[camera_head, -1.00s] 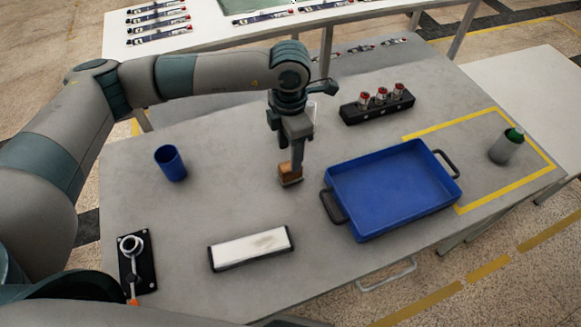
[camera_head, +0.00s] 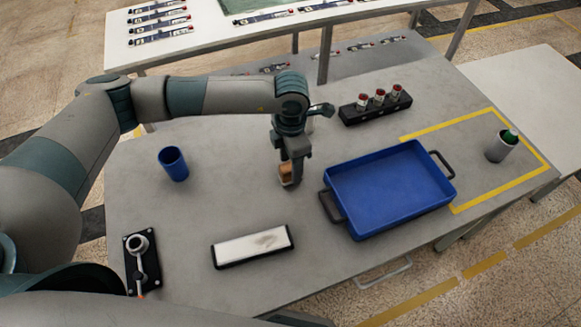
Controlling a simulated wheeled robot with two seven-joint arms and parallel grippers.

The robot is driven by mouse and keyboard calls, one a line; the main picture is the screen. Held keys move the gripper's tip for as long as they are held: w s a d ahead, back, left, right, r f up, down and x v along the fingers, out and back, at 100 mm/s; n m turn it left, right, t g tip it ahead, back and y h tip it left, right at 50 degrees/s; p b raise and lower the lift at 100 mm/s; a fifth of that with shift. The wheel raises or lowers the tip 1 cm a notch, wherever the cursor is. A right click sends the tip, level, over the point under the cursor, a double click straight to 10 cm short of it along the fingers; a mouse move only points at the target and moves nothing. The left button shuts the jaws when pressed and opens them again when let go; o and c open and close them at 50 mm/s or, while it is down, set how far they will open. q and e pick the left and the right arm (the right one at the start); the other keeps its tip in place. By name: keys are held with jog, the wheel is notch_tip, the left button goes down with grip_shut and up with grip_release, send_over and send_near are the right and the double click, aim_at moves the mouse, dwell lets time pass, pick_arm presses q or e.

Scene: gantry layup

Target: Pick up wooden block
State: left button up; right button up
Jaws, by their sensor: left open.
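The wooden block (camera_head: 286,170) is small and brown and sits on the grey table, left of the blue tray. My left gripper (camera_head: 290,180) points straight down over it, with its fingers low around the block. The gripper is open and hides part of the block. I cannot tell whether a finger touches it. My right gripper is not in view.
The blue tray (camera_head: 440,196) with black handles stands right of the block. A blue cup (camera_head: 173,164) stands to the left. A white-topped bar (camera_head: 250,246) lies in front. A black holder (camera_head: 375,111) with red-topped pieces stands behind. A grey can (camera_head: 498,149) stands far right.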

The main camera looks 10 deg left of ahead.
pick_arm(q)
jog(key=shift+f, duration=0.9)
jog(key=c, duration=1.2)
jog(key=shift+r, duration=0.15)
